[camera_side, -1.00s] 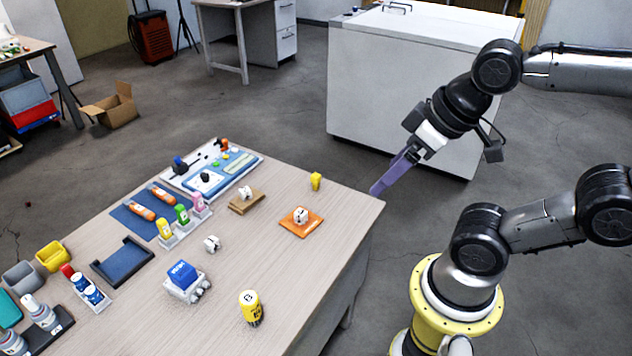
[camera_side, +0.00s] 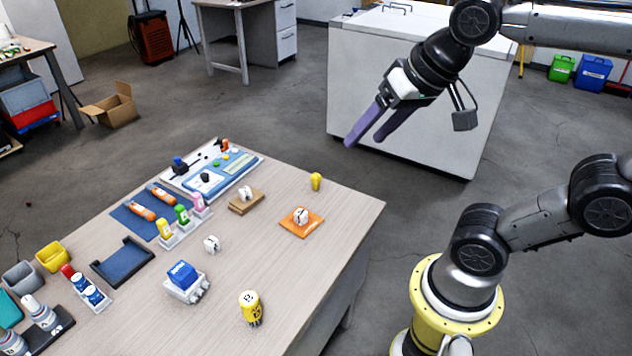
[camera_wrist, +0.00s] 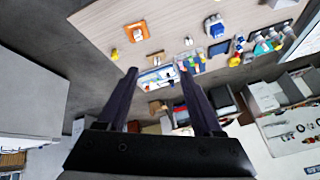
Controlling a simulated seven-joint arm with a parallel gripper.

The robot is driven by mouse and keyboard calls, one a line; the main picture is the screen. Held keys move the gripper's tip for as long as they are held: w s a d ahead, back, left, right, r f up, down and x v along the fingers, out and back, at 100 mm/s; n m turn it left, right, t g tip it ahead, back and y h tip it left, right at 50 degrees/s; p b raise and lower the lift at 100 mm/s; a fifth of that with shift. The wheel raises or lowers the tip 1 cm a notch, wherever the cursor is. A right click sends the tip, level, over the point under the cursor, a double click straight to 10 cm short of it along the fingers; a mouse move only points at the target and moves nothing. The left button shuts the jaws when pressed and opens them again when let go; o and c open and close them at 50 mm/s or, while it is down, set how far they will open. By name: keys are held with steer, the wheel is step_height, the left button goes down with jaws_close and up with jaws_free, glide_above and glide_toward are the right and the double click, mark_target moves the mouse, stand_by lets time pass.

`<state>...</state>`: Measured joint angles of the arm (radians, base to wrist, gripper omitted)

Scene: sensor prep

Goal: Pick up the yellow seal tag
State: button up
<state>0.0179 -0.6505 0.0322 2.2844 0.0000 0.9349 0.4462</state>
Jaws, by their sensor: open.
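A small yellow piece (camera_side: 316,181) stands alone near the table's far right edge in the side view. It also shows in the wrist view (camera_wrist: 115,54), left of my fingers. A second yellow piece (camera_side: 165,229) stands in a white rack beside a green and a pink one. The frames do not settle which is the seal tag. My gripper (camera_side: 365,140) is open and empty, in the air beyond the table's far right edge, above and to the right of the lone yellow piece. Its two dark purple fingers point down and left. They also show apart in the wrist view (camera_wrist: 158,75).
An orange mat (camera_side: 312,230) with a white piece lies near the lone yellow piece. A wooden block (camera_side: 238,209) carries another. A yellow cylinder (camera_side: 251,308) and a blue box (camera_side: 182,275) stand nearer the front. A white cabinet (camera_side: 390,95) stands behind my gripper.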

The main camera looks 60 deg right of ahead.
steer(key=w+d+r+m, duration=0.2)
steer(key=w+m, duration=0.1)
steer(key=w, duration=0.3)
steer(key=m+g, duration=0.6)
steer(key=m, duration=0.5)
glide_above(316, 175)
step_height(316, 175, down, 32)
steer(key=shift+s+r, duration=0.1)
steer(key=shift+r, duration=0.15)
steer(key=shift+f, duration=3.05)
jaws_close()
